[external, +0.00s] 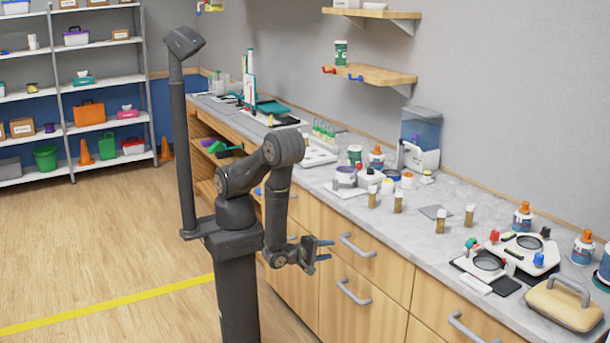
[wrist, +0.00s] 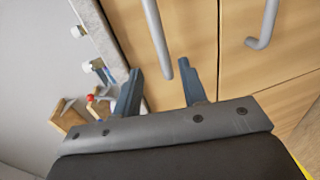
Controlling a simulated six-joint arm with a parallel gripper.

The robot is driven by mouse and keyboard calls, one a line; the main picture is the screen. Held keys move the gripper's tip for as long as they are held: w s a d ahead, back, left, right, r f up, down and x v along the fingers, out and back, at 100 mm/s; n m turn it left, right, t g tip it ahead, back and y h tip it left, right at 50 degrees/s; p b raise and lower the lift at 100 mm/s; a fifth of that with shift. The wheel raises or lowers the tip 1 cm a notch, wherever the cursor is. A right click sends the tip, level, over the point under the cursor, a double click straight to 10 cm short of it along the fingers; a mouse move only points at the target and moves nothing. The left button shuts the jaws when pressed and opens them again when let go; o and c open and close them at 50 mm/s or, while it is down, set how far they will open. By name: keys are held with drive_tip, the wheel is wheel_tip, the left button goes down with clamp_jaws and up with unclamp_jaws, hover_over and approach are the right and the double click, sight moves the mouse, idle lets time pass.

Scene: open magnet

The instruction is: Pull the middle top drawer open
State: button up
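The middle top drawer (external: 385,262) is a light wood front under the grey countertop and looks closed. Its grey bar handle (external: 357,246) runs slantwise across the front. My gripper (external: 328,250) is open and empty, just left of the handle's left end in the external view. In the wrist view, the two fingers of my gripper (wrist: 160,66) are spread apart. A grey handle (wrist: 155,35) reaches down the picture, its end showing between the fingertips. I see no contact, and the depth between fingers and handle is hard to tell.
Another handle (external: 353,292) sits on the front below; a second handle also shows in the wrist view (wrist: 265,25). A further drawer handle (external: 468,326) is at the lower right. The countertop (external: 330,178) above carries bottles and jars. Open floor (external: 110,235) lies left.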

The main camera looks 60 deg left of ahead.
sight(350, 247)
drive_tip(key=w, duration=0.3)
drive_tip(key=w+f, duration=0.1)
drive_tip(key=w, duration=0.3)
drive_tip(key=w+f, duration=0.1)
drive_tip(key=w, duration=0.3)
drive_tip(key=shift+w+f, duration=0.15)
drive_tip(key=shift+w, duration=0.05)
drive_tip(key=shift+c, duration=0.2)
clamp_jaws()
